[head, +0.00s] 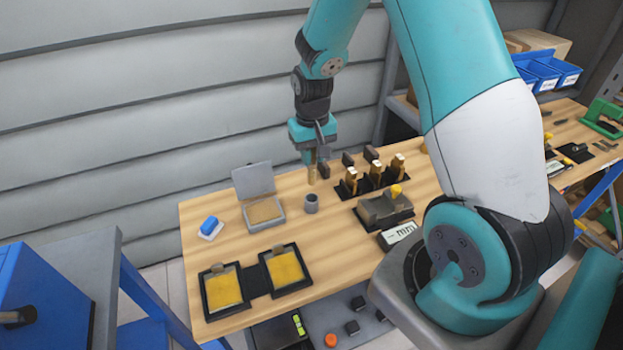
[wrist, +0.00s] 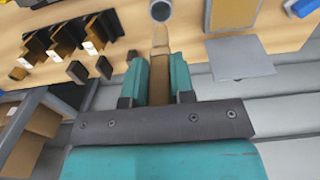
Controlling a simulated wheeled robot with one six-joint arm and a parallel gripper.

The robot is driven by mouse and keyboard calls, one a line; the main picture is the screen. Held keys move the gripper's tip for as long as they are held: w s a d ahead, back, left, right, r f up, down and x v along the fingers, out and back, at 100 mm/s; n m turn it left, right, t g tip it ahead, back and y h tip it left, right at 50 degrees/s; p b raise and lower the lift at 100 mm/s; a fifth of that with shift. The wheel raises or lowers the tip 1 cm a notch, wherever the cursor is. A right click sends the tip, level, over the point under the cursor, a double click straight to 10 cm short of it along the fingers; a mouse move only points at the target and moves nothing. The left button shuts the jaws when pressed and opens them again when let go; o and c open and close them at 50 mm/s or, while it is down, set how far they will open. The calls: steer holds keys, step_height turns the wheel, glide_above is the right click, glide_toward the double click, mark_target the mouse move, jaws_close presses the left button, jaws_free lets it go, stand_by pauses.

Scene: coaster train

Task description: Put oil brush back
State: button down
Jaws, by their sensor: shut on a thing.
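My gripper (head: 316,153) is shut on the oil brush (head: 311,175), a slim tan-brown piece that hangs down from the fingers above the wooden bench. In the wrist view the oil brush (wrist: 160,60) stretches away between the teal fingers. A small round grey cup (head: 311,203) with a dark opening stands on the bench below the brush. The cup also shows at the top of the wrist view (wrist: 162,10), just beyond the far end of the brush. In the head view a gap shows between the brush's lower end and the cup.
A grey box with its lid raised (head: 265,211) stands left of the cup. A black rack of brass-and-dark tools (head: 370,183) stands to the right. Two black-framed yellow trays (head: 284,267) lie in front, and a blue block (head: 209,226) at the left. Bare wood surrounds the cup.

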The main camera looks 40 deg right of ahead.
mark_target(312, 184)
step_height(312, 184, down, 9)
steer(key=shift+r+p, duration=0.1)
steer(key=shift+p, duration=0.8)
steer(key=shift+f, duration=0.25)
steer(key=c, duration=1)
jaws_free()
steer(key=shift+r, duration=0.15)
